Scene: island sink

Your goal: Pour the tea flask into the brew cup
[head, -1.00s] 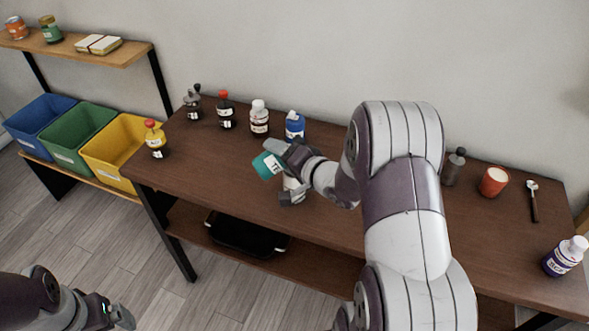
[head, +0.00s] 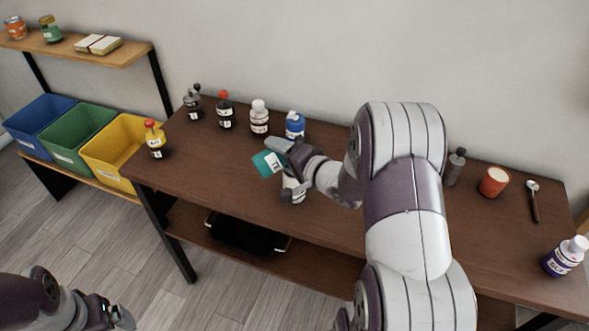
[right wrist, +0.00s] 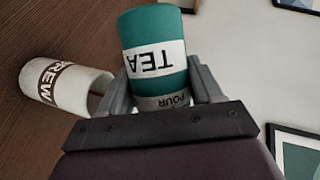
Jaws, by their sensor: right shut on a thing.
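The tea flask (head: 268,163) is teal with a white band. The right wrist view shows the flask (right wrist: 152,40) marked TEA, with a grey POUR band near the jaws. My right gripper (head: 284,170) is shut on it and holds it tilted above the table. The brew cup (head: 297,186) is white and partly hidden by the gripper. In the right wrist view the cup (right wrist: 62,86), marked BREW, lies left of the flask and apart from it in the picture. No liquid shows. My left gripper (head: 121,317) is at the lower left, away from the table; its jaw opening is unclear.
Several bottles stand along the back, including a blue one (head: 295,125) close behind my right gripper. An orange cup (head: 493,181), a spoon (head: 534,200) and a purple bottle (head: 565,256) are at right. The front-left tabletop is clear.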

